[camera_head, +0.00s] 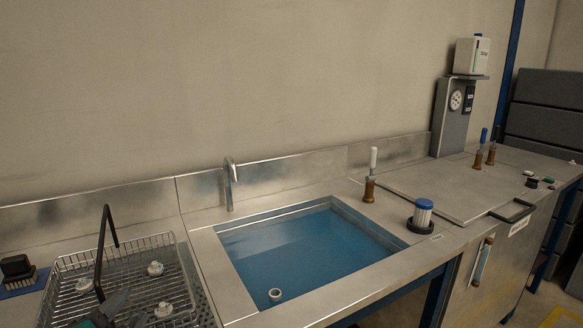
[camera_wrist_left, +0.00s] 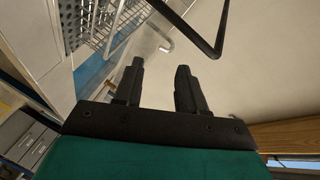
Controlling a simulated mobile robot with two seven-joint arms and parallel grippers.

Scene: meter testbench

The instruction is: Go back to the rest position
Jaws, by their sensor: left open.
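My left gripper (camera_head: 112,308) shows at the bottom left of the head view, low over the front of the wire basket (camera_head: 186,262). In the left wrist view my left gripper (camera_wrist_left: 160,75) has its two dark fingers apart, with nothing between them. The basket's black handle (camera_head: 103,250) stands up near the gripper; the handle also shows at the top of the wrist view (camera_wrist_left: 222,30). Several small white fittings (camera_head: 155,268) lie in the basket. My right gripper is not in view.
A sink of blue water (camera_head: 300,250) with a white ring (camera_head: 275,294) in it lies right of the basket, below a tap (camera_head: 230,185). A brush (camera_head: 17,270) sits at the far left. A blue-capped filter (camera_head: 422,214) and a lid with a black handle (camera_head: 512,210) are further right.

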